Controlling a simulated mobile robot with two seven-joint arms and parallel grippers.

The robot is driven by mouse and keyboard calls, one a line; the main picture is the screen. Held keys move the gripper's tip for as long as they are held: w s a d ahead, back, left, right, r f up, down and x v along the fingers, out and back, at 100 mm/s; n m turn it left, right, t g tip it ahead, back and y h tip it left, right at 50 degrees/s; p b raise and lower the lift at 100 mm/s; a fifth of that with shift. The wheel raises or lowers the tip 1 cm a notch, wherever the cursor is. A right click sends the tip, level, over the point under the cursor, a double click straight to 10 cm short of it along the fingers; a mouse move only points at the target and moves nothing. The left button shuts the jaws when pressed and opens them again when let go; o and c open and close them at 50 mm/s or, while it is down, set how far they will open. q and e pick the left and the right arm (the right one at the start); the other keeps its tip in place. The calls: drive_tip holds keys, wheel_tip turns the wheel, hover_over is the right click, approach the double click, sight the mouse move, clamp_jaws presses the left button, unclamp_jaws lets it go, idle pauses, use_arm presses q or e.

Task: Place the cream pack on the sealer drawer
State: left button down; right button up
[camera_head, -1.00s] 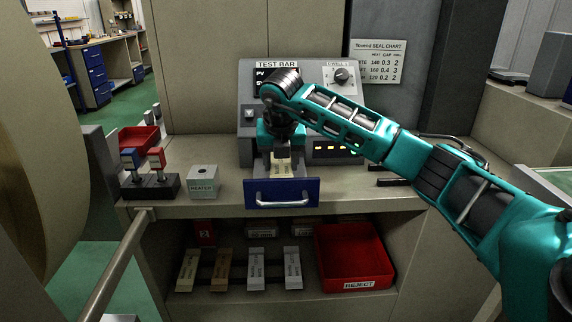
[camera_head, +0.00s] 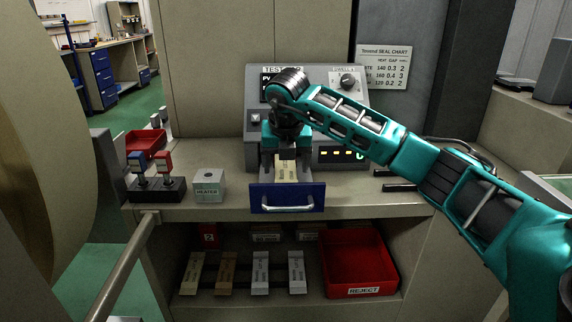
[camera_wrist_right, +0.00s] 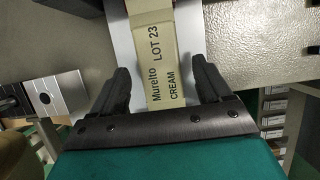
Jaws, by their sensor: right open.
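The cream pack (camera_head: 286,169) lies in the open blue-fronted sealer drawer (camera_head: 266,200), below my right gripper (camera_head: 287,156). In the right wrist view the cream pack (camera_wrist_right: 165,60) reads "Murelto LOT 23 CREAM" and runs lengthwise between the fingers. My right gripper (camera_wrist_right: 163,85) is open, with a finger on each side of the pack and gaps visible between. The drawer's pale floor shows beside the pack. The sealer (camera_head: 256,95) is partly hidden behind my right arm. My left gripper is not in view.
A grey heater block (camera_head: 209,185) and a stand with blue and red levers (camera_head: 155,188) are left of the drawer. A red bin (camera_head: 145,142) sits behind them. Below, a shelf holds several packs (camera_head: 226,272) and a red reject tray (camera_head: 365,291).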

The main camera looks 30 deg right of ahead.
drive_tip(key=p+v, duration=0.1)
drive_tip(key=v, duration=1)
